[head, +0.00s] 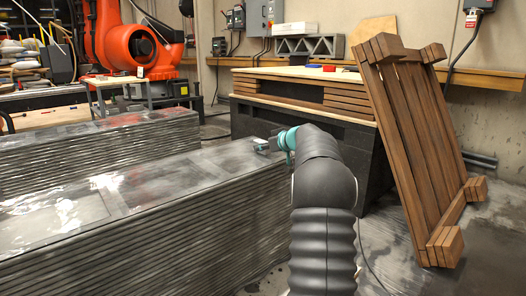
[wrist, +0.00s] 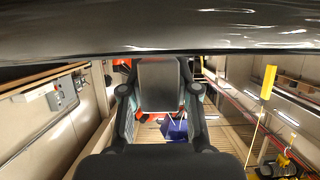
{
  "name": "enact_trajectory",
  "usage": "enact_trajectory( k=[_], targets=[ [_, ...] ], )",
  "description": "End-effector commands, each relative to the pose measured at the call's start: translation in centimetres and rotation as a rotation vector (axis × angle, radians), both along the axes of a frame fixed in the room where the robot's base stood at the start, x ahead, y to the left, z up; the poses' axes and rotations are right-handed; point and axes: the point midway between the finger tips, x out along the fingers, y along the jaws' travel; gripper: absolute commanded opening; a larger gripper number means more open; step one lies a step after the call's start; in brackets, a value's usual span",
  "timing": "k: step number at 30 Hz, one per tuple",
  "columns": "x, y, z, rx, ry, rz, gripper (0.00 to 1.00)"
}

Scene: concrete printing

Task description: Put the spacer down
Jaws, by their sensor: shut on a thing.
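My gripper (head: 268,146) is at the far right end of the near printed concrete wall (head: 110,205), low over its top surface. In the wrist view my gripper (wrist: 160,92) has its two fingers on either side of a grey block-like piece, which I take to be the spacer (wrist: 160,74). It is shut on this piece. In the head view the piece is too small and too hidden by the gripper to make out clearly. The wrist view also shows a dark, shiny surface across the top, close beyond the piece. Whether the piece touches the wall I cannot tell.
A second printed wall (head: 100,140) runs behind. A dark bench with a pale top (head: 300,75) stands behind my gripper, with small red and blue items on it. A slatted wooden frame (head: 415,140) leans at right. An orange robot (head: 135,40) stands back left.

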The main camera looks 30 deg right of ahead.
Motion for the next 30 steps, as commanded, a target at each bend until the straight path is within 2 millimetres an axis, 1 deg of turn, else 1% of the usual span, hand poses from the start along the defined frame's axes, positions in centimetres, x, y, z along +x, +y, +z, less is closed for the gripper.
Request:
enact_trajectory(
  k=[1,3,10,15,16,17,18,19,26,30],
  targets=[
    [-0.01,0.02,-0.54,0.001,0.0,0.0,0.0],
    [0.0,0.02,-0.83,-0.001,-0.001,-0.001,0.0],
    [0.0,0.02,-0.82,-0.002,-0.001,0.0,0.0],
    [0.0,0.03,-1.24,-0.002,-0.001,0.0,0.0],
    [-0.01,0.03,-1.2,-0.001,0.0,-0.001,0.36],
    [0.0,0.03,-1.16,-0.001,0.0,-0.001,0.43],
    [0.0,0.03,-1.15,-0.001,0.0,-0.001,0.53],
    [0.0,0.03,-1.15,-0.001,0.0,-0.001,0.56],
    [0.0,0.03,-1.15,-0.001,0.0,-0.001,0.56],
    [0.0,0.03,-0.74,-0.001,0.0,-0.001,0.56]
  ],
)
